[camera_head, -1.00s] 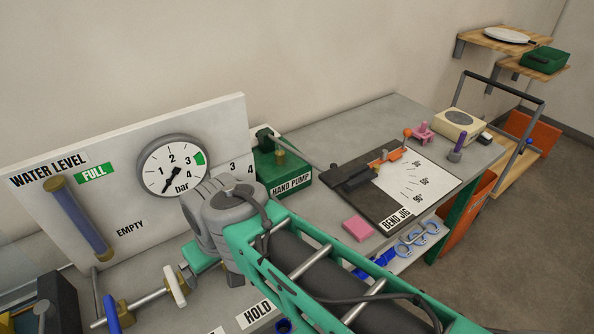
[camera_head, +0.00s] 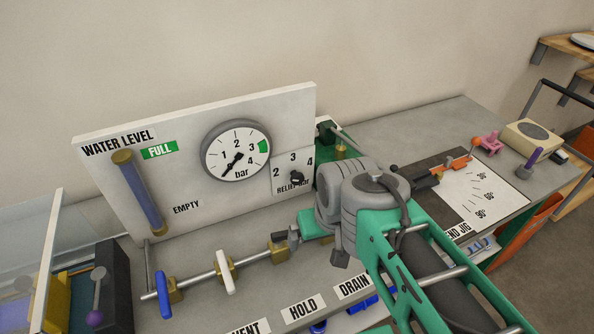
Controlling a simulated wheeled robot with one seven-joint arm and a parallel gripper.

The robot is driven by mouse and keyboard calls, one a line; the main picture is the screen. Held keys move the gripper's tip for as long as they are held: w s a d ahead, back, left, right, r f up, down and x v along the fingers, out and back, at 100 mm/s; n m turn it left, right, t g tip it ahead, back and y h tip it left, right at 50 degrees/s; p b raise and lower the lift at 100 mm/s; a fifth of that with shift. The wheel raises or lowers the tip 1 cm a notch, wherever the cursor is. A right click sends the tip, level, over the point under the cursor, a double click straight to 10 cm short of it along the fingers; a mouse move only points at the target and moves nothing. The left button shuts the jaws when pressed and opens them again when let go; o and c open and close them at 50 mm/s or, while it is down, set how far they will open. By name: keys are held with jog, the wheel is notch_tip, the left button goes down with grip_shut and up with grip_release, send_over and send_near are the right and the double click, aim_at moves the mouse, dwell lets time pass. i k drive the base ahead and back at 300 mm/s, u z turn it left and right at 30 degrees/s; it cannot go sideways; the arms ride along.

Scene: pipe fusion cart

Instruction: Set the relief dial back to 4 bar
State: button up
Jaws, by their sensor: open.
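The relief dial (camera_head: 296,178) is on the lower right of the white panel, labelled RELIEF bar. The numbers 2, 3 and 4 stand around its small dark knob. The knob's exact pointing is too small to read. My gripper (camera_head: 286,238) shows as small grey parts at the end of a short green piece, below the dial and close to the pipe's right end. It is open and apart from the dial. My arm's grey joint hides part of it. The round pressure gauge (camera_head: 236,151) is left of the dial, with a dark needle pointing lower left.
The pipe below the panel carries a blue handle (camera_head: 163,294) and a white handle (camera_head: 226,271). A blue water level tube (camera_head: 140,192) is on the panel's left. The green hand pump (camera_head: 326,140) is behind my arm. The bend jig (camera_head: 465,190) is farther right.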

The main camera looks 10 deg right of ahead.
aim_at(297, 178)
jog(key=z, duration=0.35)
jog(key=k, duration=1.1)
jog(key=u, duration=0.8)
jog(key=i, duration=1)
